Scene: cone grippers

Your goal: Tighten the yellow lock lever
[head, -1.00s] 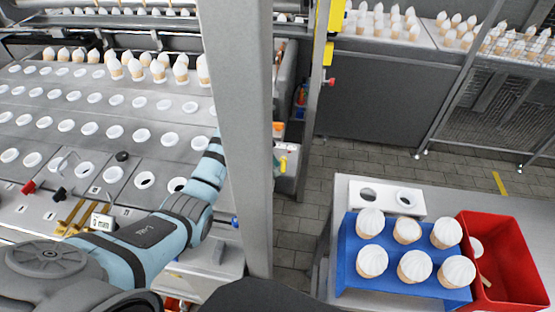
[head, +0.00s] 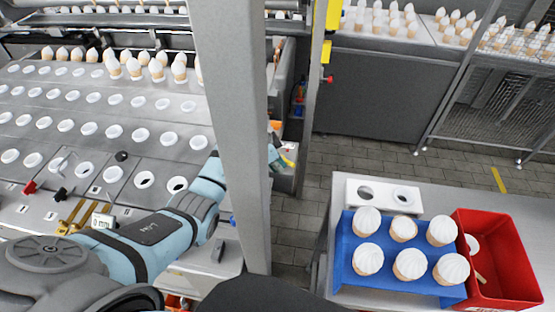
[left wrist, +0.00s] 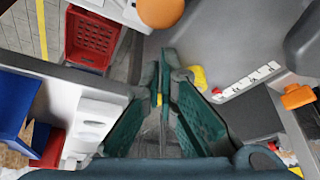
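The yellow lock lever (head: 289,162) shows as a small yellow piece just right of the grey post in the head view. My left arm reaches behind that post from the left. The tip of my left gripper (head: 279,153) appears beside the lever, mostly hidden by the post. In the left wrist view a yellow part (left wrist: 197,78) lies just right of the fingertips. The teal fingers of my left gripper (left wrist: 167,75) converge to a narrow gap. I cannot tell whether they touch each other or the lever. My right gripper is not in view.
The grey post (head: 232,140) stands close to my left arm. A perforated plate (head: 95,110) with filled cones at its back is at left. At right, a table holds a blue tray (head: 342,275) of cones and a red bin (head: 515,262). The floor between is clear.

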